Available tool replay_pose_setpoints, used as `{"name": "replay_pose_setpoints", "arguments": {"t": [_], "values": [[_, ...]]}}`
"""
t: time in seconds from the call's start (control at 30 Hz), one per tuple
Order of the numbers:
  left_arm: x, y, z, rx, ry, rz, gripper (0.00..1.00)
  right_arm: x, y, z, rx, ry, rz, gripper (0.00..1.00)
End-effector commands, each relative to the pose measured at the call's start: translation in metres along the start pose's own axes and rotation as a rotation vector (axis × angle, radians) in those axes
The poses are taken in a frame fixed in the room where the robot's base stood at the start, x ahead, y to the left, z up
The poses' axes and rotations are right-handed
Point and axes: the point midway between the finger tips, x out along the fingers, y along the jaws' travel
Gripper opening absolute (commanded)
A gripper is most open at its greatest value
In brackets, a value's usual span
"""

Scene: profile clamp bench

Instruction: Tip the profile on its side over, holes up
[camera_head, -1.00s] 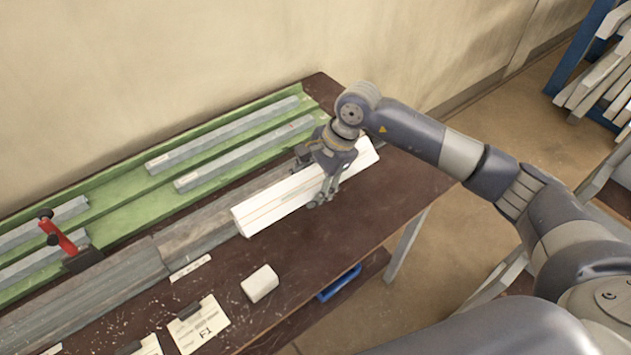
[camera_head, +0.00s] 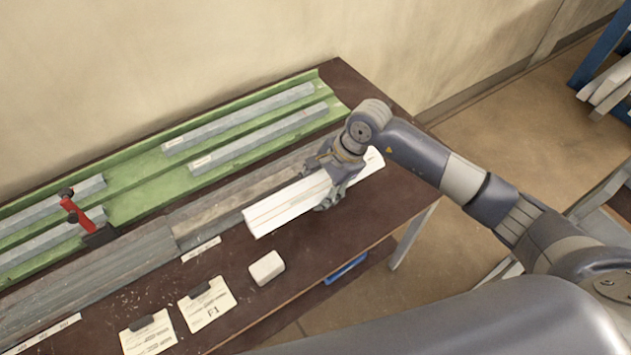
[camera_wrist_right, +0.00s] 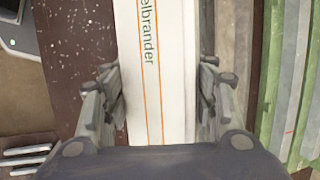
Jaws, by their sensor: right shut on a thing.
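The white profile (camera_head: 288,208) lies lengthwise over the brown bench top, in front of the grey rail. Its long side with orange lines and printed lettering faces up in the right wrist view (camera_wrist_right: 163,60); no holes show. My right gripper (camera_head: 320,186) is shut across the profile near its middle, one finger on each long side, as the right wrist view shows (camera_wrist_right: 161,98). I cannot tell whether the profile touches the bench top. My left gripper is not in view.
A green fixture (camera_head: 140,188) with several grey bars and a red clamp (camera_head: 75,210) fills the back. A grey rail (camera_head: 205,215) runs in front of it. A small white block (camera_head: 266,267) and paper cards (camera_head: 207,303) lie near the front edge.

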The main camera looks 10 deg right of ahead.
Motion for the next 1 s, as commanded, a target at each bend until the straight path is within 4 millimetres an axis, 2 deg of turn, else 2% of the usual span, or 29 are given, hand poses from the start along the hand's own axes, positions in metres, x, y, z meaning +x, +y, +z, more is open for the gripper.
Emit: {"name": "replay_pose_setpoints", "arguments": {"t": [0.17,0.5,0.7,1.0], "values": [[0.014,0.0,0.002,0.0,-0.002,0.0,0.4,0.006,0.012,-0.001,-0.046,-0.001,-0.139,0.09],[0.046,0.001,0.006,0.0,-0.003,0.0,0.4,0.033,0.015,-0.01,-0.043,0.001,-0.133,0.09],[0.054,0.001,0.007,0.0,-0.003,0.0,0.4,0.039,0.017,-0.012,-0.043,0.001,-0.133,0.09],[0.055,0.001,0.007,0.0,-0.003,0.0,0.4,0.04,0.017,-0.012,-0.042,0.0,-0.133,0.09]]}}
